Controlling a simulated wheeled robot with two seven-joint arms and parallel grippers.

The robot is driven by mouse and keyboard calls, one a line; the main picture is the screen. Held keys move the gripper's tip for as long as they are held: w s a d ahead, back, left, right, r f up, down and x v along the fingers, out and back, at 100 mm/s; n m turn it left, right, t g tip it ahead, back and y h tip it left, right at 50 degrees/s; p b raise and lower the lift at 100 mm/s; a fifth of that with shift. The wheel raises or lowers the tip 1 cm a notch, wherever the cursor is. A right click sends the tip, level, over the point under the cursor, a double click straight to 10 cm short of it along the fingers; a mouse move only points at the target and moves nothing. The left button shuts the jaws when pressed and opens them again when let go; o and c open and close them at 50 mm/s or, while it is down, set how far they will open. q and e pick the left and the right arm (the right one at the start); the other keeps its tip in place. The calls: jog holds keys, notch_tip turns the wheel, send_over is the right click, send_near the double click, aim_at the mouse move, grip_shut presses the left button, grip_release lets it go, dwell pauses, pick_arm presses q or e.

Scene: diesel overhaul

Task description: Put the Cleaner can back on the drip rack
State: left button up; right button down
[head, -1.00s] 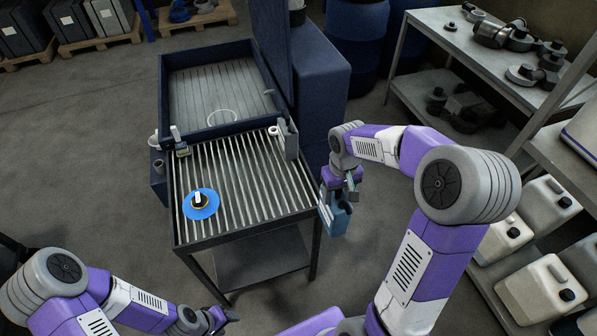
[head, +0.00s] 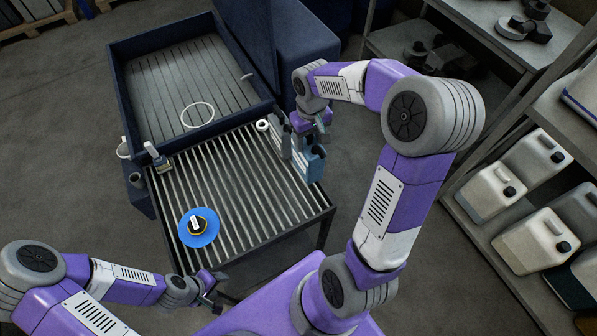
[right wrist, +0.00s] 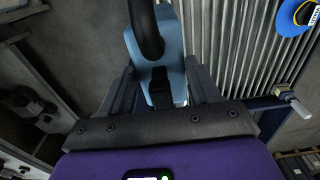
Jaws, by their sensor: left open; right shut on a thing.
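The blue can (head: 314,165), which I take to be the Cleaner can, is held by my right gripper (head: 316,136) at the far right edge of the slatted drip rack (head: 228,178). The can looks roughly upright; whether it touches the rack cannot be told. In the right wrist view the can (right wrist: 172,58) sits between the two fingers, with a black curved part above it, and the rack slats (right wrist: 228,40) run behind it. My left gripper (head: 212,290) is open and empty, low in front of the rack's near left corner.
A grey upright object (head: 279,135) stands at the rack's far right, close beside the can. A small brush-like item (head: 157,158) is at the left. The middle slats are clear. Shelves with white canisters (head: 535,158) stand right.

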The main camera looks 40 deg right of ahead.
jog(key=shift+w+f, duration=0.15)
jog(key=shift+f, duration=0.2)
notch_tip(320, 180, down, 5)
jog(key=shift+r, duration=0.1)
jog(key=shift+f, duration=2.2)
jog(key=shift+f, duration=0.15)
jog(key=shift+c, duration=1.2)
grip_release()
